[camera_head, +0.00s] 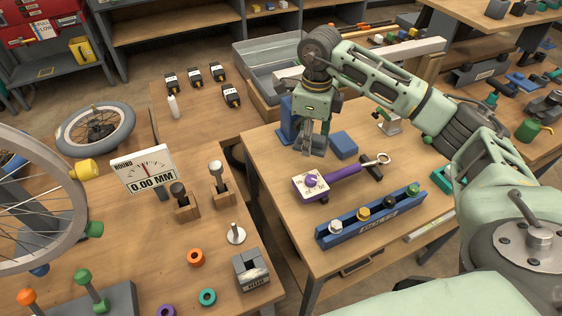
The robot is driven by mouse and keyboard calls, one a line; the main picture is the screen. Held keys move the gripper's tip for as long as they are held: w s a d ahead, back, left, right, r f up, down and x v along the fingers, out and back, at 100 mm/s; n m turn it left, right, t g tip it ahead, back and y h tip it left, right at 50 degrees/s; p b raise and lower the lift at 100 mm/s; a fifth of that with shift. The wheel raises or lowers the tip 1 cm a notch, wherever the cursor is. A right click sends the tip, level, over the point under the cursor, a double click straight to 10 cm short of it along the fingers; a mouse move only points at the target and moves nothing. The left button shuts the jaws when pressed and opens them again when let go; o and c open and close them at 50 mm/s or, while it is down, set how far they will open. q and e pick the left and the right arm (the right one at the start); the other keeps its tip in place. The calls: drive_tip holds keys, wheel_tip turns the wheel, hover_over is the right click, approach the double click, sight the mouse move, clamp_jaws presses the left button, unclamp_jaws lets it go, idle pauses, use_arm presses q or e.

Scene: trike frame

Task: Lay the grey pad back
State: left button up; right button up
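My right arm reaches in from the right. Its gripper (313,144) points down over the right-hand bench, between a blue upright holder (287,123) and a blue block (343,145). Its grey fingers are small and dark, so I cannot tell whether they are open or hold anything. A grey block (252,276) with a label on its front and a lighter grey top sits at the front of the left bench, well apart from the gripper. I cannot tell for certain whether it is the grey pad. My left gripper is not in view.
A purple-handled tool (325,182) lies in front of the gripper, with a blue rack (372,217) of sockets nearer the front. A gap separates the benches.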

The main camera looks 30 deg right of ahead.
drive_tip(key=p, duration=0.1)
hover_over(280, 168)
drive_tip(key=f, duration=0.4)
drive_tip(key=shift+s+d, duration=0.25)
drive_tip(key=shift+w+a+f, duration=0.1)
drive_tip(key=shift+a+f, duration=0.05)
drive_tip(key=shift+a, duration=0.05)
drive_tip(key=shift+a+f+p, duration=0.1)
drive_tip(key=shift+f+p, duration=0.2)
drive_tip(key=shift+f, duration=0.3)
wheel_tip(280, 168, down, 2)
drive_tip(key=shift+f+p, duration=0.2)
drive_tip(key=shift+p, duration=0.15)
drive_tip(key=shift+f, duration=0.3)
drive_tip(key=shift+f, duration=0.1)
